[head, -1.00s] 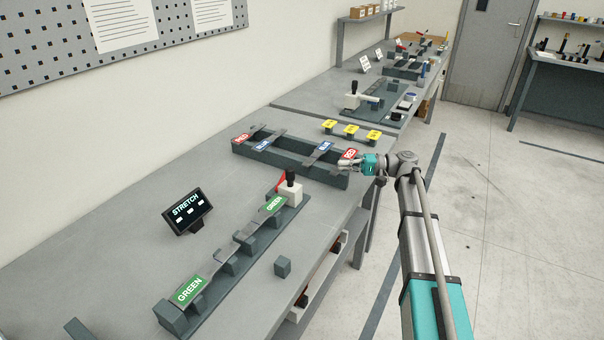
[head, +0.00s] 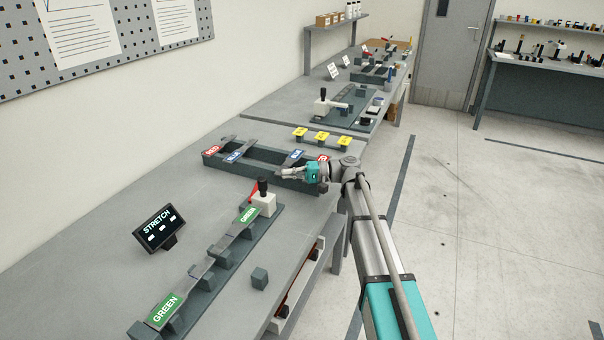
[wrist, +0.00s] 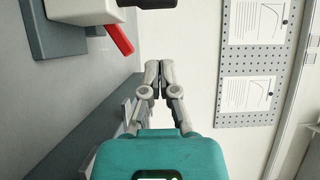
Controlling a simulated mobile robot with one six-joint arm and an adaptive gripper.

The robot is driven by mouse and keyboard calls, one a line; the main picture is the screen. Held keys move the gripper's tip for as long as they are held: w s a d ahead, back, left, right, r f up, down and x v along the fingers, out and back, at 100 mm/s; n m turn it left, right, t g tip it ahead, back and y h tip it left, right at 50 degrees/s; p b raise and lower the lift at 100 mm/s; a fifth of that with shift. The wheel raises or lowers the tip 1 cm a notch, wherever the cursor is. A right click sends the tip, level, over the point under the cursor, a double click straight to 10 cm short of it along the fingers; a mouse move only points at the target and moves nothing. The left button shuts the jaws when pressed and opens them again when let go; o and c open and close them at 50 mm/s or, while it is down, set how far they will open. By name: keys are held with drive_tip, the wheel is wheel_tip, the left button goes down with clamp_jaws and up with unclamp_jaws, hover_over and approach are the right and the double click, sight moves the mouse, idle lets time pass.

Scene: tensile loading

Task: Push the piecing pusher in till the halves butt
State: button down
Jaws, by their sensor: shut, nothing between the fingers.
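My gripper (head: 281,173) is shut and empty. In the head view it is level with the right end of the dark rack with red and blue labels, hiding part of it. In the wrist view its fingertips (wrist: 160,66) touch each other. The green-labelled rail (head: 207,282) holds grey strip pieces on small blocks. At its far end stands a white block (head: 264,204) with a black knob and a red lever (head: 253,193); the lever also shows in the wrist view (wrist: 117,34). I cannot tell which part is the piecing pusher, nor whether any halves touch.
The dark rack (head: 225,164) lies just beyond the green rail. A STRETCH display (head: 158,228) stands at left and a small dark cube (head: 259,278) near the front edge. Yellow tags (head: 320,138) and another white knobbed block (head: 321,108) are farther back. Bare bench (head: 90,270) lies at left.

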sight(263, 196)
drive_tip(key=shift+s+a, duration=1.7)
drive_tip(key=shift+a, duration=0.2)
